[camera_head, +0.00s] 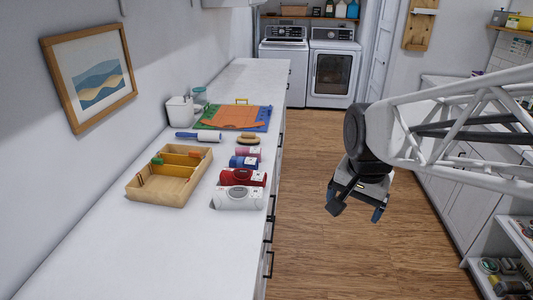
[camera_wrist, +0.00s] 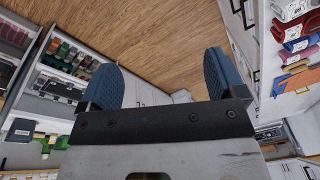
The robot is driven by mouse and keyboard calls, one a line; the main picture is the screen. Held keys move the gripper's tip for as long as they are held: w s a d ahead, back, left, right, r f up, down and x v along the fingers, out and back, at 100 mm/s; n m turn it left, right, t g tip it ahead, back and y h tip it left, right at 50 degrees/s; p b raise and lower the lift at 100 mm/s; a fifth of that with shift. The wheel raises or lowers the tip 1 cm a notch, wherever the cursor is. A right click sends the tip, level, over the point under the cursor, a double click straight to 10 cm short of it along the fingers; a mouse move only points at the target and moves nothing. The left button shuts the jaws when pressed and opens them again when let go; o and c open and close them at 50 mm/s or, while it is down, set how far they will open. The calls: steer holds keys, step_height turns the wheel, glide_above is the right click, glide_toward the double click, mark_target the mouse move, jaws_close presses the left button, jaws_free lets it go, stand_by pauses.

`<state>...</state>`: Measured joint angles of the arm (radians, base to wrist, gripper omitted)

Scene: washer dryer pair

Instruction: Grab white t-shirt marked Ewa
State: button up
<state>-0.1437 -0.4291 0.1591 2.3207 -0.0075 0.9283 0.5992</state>
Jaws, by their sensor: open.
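A rolled white t-shirt (camera_head: 239,198) with a small label lies on the white counter, nearest in a row of rolled cloths. The label's writing is too small to read. In the wrist view a white roll (camera_wrist: 290,8) shows at the top right corner, partly cut off. My gripper (camera_head: 356,211) hangs over the wooden floor, to the right of the counter and well apart from the roll. It is open and empty, with its two blue fingers spread in the wrist view (camera_wrist: 160,75).
Red (camera_head: 243,177), blue (camera_head: 244,162) and pink (camera_head: 248,152) rolls lie behind the white one. A wooden tray (camera_head: 140,196) sits to their left, with a brush (camera_head: 248,139) and a lint roller (camera_head: 200,136) behind. The near counter is clear.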

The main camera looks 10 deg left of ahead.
steer(key=w+a+f+m, duration=0.4)
steer(key=w+a+m, duration=0.2)
steer(key=w+a, duration=0.65)
steer(key=m+g, duration=0.2)
steer(key=m, duration=0.3)
glide_toward(239, 190)
steer(key=f, duration=0.3)
steer(key=d+f, duration=0.1)
steer(key=f, duration=0.1)
steer(key=shift+s+f, duration=0.15)
steer(key=shift+s, duration=0.1)
steer(key=shift+w+a+f+m, duration=0.2)
steer(key=shift+a+f+m, duration=0.15)
steer(key=shift+a, duration=0.2)
steer(key=shift+f, duration=1.2)
steer(key=shift+a+f, duration=0.15)
steer(key=shift+f, duration=2.5)
